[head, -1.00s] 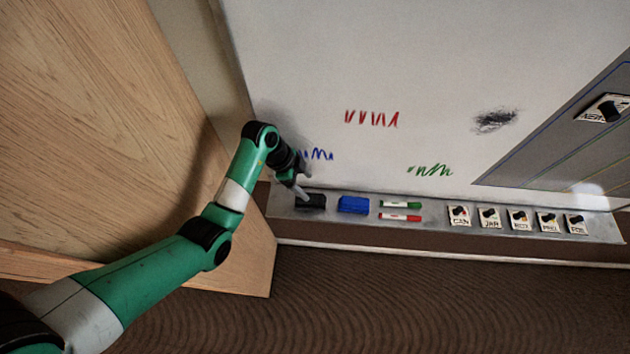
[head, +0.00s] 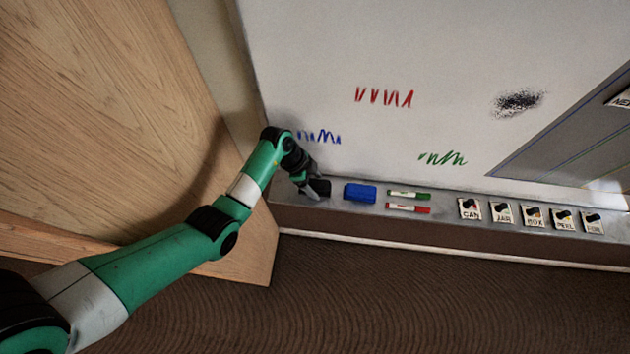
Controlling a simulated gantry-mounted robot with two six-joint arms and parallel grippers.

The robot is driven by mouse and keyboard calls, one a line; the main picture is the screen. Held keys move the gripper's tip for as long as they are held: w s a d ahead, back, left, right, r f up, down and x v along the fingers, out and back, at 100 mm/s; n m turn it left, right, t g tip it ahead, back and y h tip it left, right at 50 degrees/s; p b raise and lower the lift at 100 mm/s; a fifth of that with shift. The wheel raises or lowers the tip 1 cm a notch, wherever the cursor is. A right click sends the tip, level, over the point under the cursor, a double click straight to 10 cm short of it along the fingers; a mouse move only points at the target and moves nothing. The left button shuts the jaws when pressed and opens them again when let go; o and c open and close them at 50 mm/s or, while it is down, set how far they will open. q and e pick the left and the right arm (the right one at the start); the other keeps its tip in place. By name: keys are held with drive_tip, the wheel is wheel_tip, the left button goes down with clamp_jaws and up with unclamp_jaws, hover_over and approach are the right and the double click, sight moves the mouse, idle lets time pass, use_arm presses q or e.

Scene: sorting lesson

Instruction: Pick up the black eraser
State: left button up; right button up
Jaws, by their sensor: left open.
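The black eraser (head: 321,187) lies at the left end of the whiteboard's tray (head: 345,209). My left gripper (head: 311,190) is open at the eraser's left side, with a pale finger in front of its left part. The eraser's left end is hidden by the gripper. I cannot tell whether the fingers touch it. My right gripper does not show.
A blue eraser (head: 360,192) lies just right of the black one. A green marker (head: 409,195) and a red marker (head: 408,208) follow, then several labelled cards (head: 470,209). The whiteboard (head: 400,60) stands behind. A wooden panel (head: 110,110) is at left.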

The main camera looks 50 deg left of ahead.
sight(321, 186)
use_arm(q)
drive_tip(key=shift+f, duration=0.2)
idle(0.6)
clamp_jaws()
idle(0.5)
drive_tip(key=shift+r, duration=0.1)
drive_tip(key=r, duration=0.1)
drive_tip(key=r+p, duration=0.1)
drive_tip(key=r, duration=0.1)
drive_tip(key=r+p, duration=0.1)
drive_tip(key=r, duration=0.1)
drive_tip(key=shift+s+d, duration=0.2)
drive_tip(key=shift+d, duration=0.1)
drive_tip(key=s+d+r+p, duration=0.4)
drive_tip(key=s+d+r, duration=0.4)
drive_tip(key=s+d, duration=0.1)
drive_tip(key=shift+d+r, duration=0.15)
drive_tip(key=shift+d, duration=0.2)
